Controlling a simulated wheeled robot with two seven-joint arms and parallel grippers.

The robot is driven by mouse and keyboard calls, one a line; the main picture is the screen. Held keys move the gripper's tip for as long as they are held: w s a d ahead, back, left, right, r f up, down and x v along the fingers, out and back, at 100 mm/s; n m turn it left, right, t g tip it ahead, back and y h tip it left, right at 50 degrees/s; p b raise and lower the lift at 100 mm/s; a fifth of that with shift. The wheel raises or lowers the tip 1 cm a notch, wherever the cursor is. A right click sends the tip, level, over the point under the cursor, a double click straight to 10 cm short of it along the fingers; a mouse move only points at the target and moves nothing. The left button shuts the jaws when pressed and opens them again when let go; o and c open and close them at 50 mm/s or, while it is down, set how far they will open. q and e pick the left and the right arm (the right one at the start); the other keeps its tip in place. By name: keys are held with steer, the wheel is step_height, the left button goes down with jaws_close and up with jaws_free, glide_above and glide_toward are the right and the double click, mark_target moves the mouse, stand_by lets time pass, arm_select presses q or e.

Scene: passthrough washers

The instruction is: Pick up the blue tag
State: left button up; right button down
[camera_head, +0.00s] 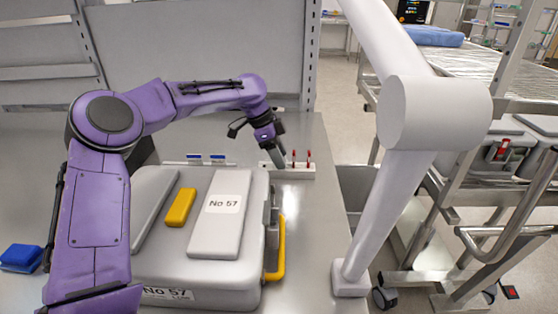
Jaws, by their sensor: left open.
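Two small blue tags stand side by side in a pale rack behind the grey case, the left blue tag (193,156) and the right blue tag (217,156). My left gripper (279,152) reaches over the bench from the purple arm. It points down to the right of the blue tags, close to a white holder (290,172) with red-topped pins (308,156). Its jaws are small and partly blurred, open, with nothing seen between them. Whether it touches the holder, I cannot tell. My right gripper does not show.
The grey case (195,275) marked No 57 fills the bench middle, with a yellow block (180,207) and yellow handle (275,250). A blue folded item (20,257) lies at left. A metal panel (205,50) stands behind. A steel trolley (480,85) stands right.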

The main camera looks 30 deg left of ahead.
arm_select(q)
jaws_close()
steer(key=shift+r, duration=0.1)
